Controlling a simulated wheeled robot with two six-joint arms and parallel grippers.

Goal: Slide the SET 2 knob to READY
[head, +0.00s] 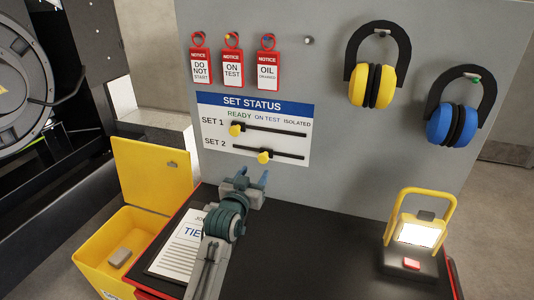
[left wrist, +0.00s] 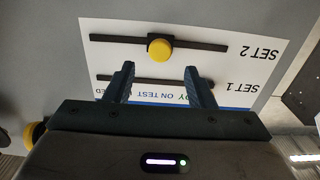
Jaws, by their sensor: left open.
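The SET 2 knob (head: 264,157) is a yellow knob on the lower black slot of the SET STATUS board (head: 209,155). It stands near the middle of its slot, roughly under ON TEST. The SET 1 knob (head: 236,130) is at the left end of the upper slot, under READY. My left gripper (head: 253,175) is open and empty, just below the board in the head view. In the left wrist view the board is upside down, and the SET 2 knob (left wrist: 160,48) shows beyond the gap between the open fingers (left wrist: 160,82), apart from them. My right gripper is not shown.
Red tags (head: 232,68) and yellow (head: 372,85) and blue (head: 452,124) ear muffs hang on the grey panel. A work lamp (head: 415,235) stands right on the black bench top (head: 320,245). A paper sheet (head: 178,250) lies left. A yellow box (head: 125,225) stands open beside the bench.

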